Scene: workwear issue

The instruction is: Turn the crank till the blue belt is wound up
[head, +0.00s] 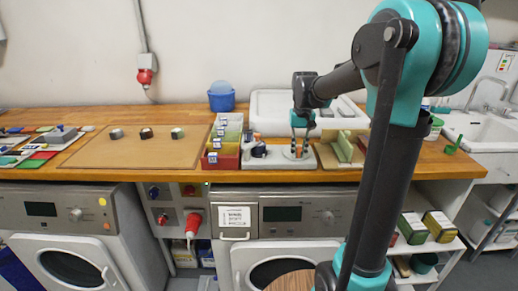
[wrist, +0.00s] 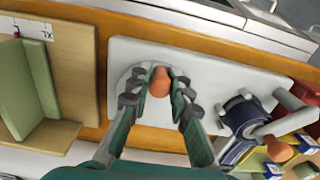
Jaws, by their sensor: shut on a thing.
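A pale grey board (head: 255,163) stands on the wooden worktop and also shows in the wrist view (wrist: 205,60). On it is a round grey crank disc (wrist: 130,75) with an orange knob (wrist: 160,80). My gripper (head: 299,146) is over the disc, its fingers (wrist: 160,92) shut on the knob from both sides. The blue belt (wrist: 236,150) sits at a dark and grey winder on the other end of the board, beside a second orange knob (wrist: 279,148). In the head view the belt roll (head: 259,151) is small; how much is wound I cannot tell.
A wooden holder with green dividers (head: 343,147) stands close to the right of the board. Bins with coloured boxes (head: 222,160) stand close to its left. A brown mat (head: 130,148) with several small rolls lies further left. A white tray (head: 270,112) is behind.

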